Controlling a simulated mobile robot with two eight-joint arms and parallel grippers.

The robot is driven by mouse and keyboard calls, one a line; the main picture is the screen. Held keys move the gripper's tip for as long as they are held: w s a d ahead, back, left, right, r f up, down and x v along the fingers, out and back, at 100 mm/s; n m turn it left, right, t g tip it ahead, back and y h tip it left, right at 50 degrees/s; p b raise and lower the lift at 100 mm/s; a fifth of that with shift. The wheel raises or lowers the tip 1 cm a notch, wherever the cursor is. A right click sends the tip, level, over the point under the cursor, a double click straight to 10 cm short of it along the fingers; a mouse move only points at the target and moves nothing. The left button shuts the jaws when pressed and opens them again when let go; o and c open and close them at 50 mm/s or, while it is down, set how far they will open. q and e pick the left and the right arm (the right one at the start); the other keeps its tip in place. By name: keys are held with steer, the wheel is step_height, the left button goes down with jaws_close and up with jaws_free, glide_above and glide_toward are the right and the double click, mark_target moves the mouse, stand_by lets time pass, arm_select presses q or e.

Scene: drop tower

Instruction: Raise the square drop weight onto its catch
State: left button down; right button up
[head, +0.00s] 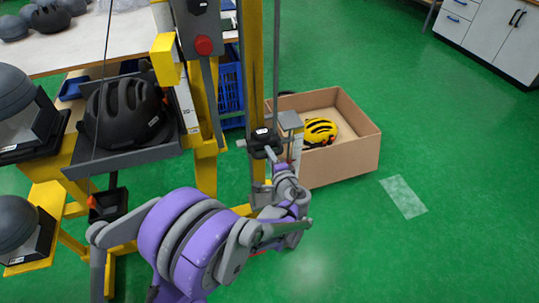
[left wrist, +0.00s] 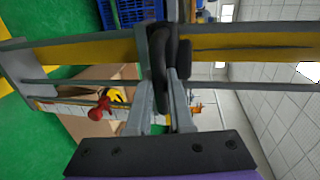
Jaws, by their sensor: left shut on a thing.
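The drop tower's yellow post (head: 257,70) rises through the middle of the head view. A dark block with a small white label (head: 262,137), apparently the drop weight or its carriage, sits low on this post. My left gripper (head: 272,160) is at that block, partly hidden by its own wrist. In the left wrist view its fingers (left wrist: 165,105) are shut on a black handle (left wrist: 162,55) in front of the yellow post (left wrist: 90,48). The weight's square outline is not clear, and I cannot make out the catch. My right gripper is not in view.
A cardboard box (head: 352,150) with a yellow helmet (head: 319,131) stands right of the post. A black helmet (head: 124,112) rests on a grey tray at left. A control box with a red button (head: 203,45) hangs above.

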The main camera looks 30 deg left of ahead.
arm_select(q)
step_height(320, 180, up, 42)
steer(key=p, duration=2.5)
steer(key=shift+f, duration=0.15)
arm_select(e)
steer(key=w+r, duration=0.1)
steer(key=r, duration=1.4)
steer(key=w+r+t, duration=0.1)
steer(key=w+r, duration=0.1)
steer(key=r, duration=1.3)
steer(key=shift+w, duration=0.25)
arm_select(q)
steer(key=shift+w, duration=0.1)
steer(key=c, duration=0.8)
jaws_free()
steer(key=shift+f, duration=0.1)
